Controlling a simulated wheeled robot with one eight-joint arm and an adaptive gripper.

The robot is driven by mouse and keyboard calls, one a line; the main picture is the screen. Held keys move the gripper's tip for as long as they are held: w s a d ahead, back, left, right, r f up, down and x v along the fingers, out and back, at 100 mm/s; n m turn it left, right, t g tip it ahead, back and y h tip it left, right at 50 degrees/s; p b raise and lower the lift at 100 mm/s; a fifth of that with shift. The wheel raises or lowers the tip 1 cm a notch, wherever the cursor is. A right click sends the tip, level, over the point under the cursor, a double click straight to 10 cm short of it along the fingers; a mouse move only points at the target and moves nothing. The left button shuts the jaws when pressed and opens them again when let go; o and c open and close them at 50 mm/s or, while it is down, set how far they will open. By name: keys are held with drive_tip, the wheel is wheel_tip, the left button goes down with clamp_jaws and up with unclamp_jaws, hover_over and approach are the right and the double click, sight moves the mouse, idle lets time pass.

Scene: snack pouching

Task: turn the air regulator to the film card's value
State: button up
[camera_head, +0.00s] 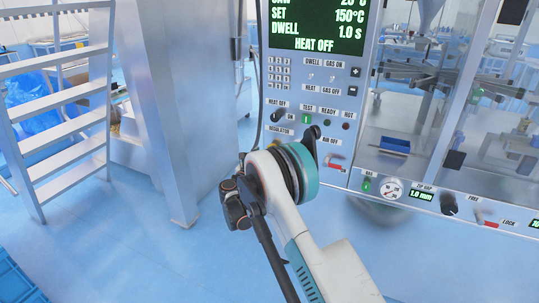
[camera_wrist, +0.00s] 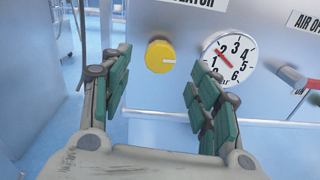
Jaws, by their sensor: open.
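The yellow regulator knob (camera_wrist: 160,56) is on the grey panel in the wrist view, with a white line pointing right. A round gauge (camera_wrist: 241,57) numbered up to 6 is right of it. Its red needle lies towards the upper left, near the 2; the exact reading is hard to tell. My gripper (camera_wrist: 161,76) is open, its green-padded fingers on either side of the knob in the picture. No contact shows, and the depth gap is unclear. In the head view my arm hides the knob and gripper below the "REGULATOR" label (camera_head: 280,131). I see no film card.
The machine's display (camera_head: 318,24) reads SET 150°C, DWELL 1.0 s, HEAT OFF. A red-handled air valve (camera_wrist: 292,78) is right of the gauge. Switches and another dial (camera_head: 392,189) line the machine. A ladder (camera_head: 62,95) stands left; the floor between is clear.

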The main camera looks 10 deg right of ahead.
drive_tip(key=b+x, duration=0.1)
drive_tip(key=x, duration=0.5)
drive_tip(key=shift+s, duration=0.1)
drive_tip(key=c, duration=1.1)
